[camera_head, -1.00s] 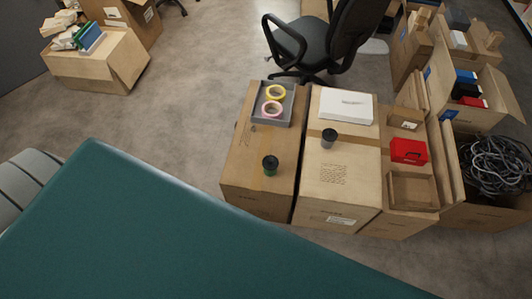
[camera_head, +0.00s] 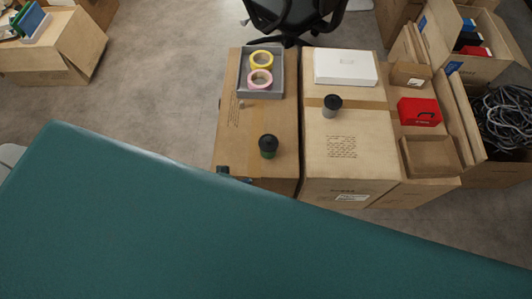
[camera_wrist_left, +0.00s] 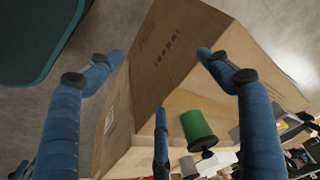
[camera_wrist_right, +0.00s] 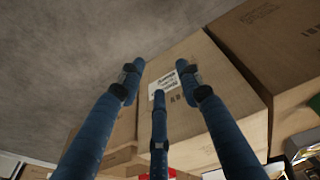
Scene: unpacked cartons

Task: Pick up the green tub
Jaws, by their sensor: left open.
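The green tub (camera_head: 268,147) is a small green cylinder with a black lid. It stands upright on top of the left carton (camera_head: 235,135), near its right edge. In the left wrist view the green tub (camera_wrist_left: 197,128) shows right of centre, beyond the fingers. My left gripper (camera_wrist_left: 160,62) is open and empty, its blue fingers spread, apart from the tub. In the head view a bit of a blue finger (camera_head: 224,170) shows at the carton's front left. My right gripper (camera_wrist_right: 155,72) is open and empty, facing the labelled middle carton (camera_wrist_right: 180,80). In the head view it is hidden.
A grey tray (camera_head: 264,88) with yellow and pink tape rolls stands behind the tub. On the middle carton are a grey dark-lidded tub (camera_head: 330,107) and a white box (camera_head: 345,67). A red box (camera_head: 419,111) stands further right. My teal body covers the foreground.

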